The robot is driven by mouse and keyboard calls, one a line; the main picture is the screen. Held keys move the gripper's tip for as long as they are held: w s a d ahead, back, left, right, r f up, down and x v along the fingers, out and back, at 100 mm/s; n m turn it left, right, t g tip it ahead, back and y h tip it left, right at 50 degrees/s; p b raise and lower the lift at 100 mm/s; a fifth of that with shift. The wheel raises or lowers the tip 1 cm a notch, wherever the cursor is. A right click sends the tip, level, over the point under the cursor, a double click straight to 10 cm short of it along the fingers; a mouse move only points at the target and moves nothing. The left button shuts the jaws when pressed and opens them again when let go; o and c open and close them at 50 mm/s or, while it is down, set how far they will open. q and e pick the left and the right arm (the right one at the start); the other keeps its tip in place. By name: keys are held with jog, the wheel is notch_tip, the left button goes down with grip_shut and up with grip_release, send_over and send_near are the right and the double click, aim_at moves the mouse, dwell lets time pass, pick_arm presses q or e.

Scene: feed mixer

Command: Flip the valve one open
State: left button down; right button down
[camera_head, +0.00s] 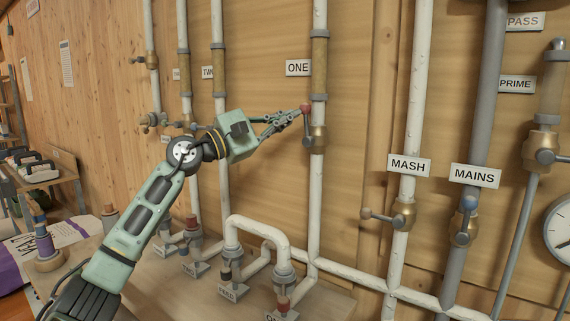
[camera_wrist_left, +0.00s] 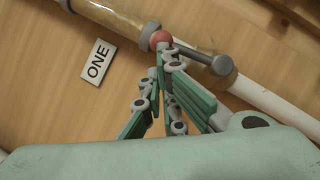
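Valve one (camera_head: 317,138) is a brass valve on the white pipe under the ONE label (camera_head: 298,68). Its grey lever (camera_head: 307,127) points up along the pipe and ends in a red knob (camera_head: 306,108). The knob (camera_wrist_left: 160,39) and lever (camera_wrist_left: 200,57) also show in the left wrist view. My left gripper (camera_head: 298,112) reaches in from the left, its fingertips at the knob. In the left wrist view the fingertips (camera_wrist_left: 163,60) are close together, just below the knob and seemingly touching it. The knob does not appear between them. My right gripper is out of view.
The MASH valve (camera_head: 403,213) and MAINS valve (camera_head: 464,222) stand on pipes to the right. A PRIME valve (camera_head: 542,150) and a gauge (camera_head: 561,228) are at the right edge. The TWO label (camera_head: 208,72) is left. Bent pipes (camera_head: 258,226) rise below my gripper.

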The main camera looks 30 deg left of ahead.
pick_arm(q)
jog(key=shift+a, duration=0.1)
dwell(0.4)
jog(key=v, duration=1.2)
jog(key=shift+r, duration=0.15)
dwell(0.3)
